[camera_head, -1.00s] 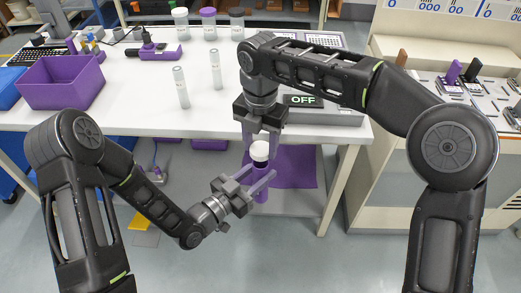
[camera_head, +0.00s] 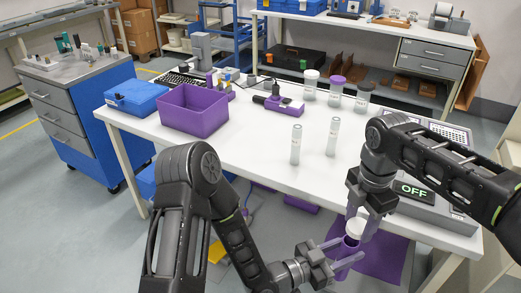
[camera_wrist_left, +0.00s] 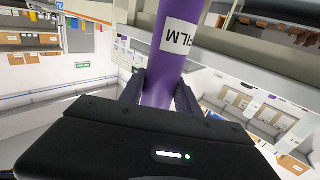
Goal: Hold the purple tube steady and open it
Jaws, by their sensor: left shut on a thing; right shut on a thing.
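The purple tube (camera_head: 345,265) is held in front of the white table's near edge, roughly upright. Its white cap (camera_head: 355,228) is at its upper end; I cannot tell whether cap and tube are still joined. My left gripper (camera_head: 346,256) is shut on the tube body from the left, below the cap. In the left wrist view the purple tube (camera_wrist_left: 164,60), with a white label reading "FILM", stands between the fingers. My right gripper (camera_head: 358,222) comes from above and is shut on the white cap, partly hiding it.
On the white table (camera_head: 240,150) stand a purple bin (camera_head: 193,112), two clear tubes (camera_head: 296,145), several capped jars (camera_head: 335,90) and a device reading OFF (camera_head: 415,190) beside my right arm. A purple sheet (camera_head: 385,258) lies below, behind the tube.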

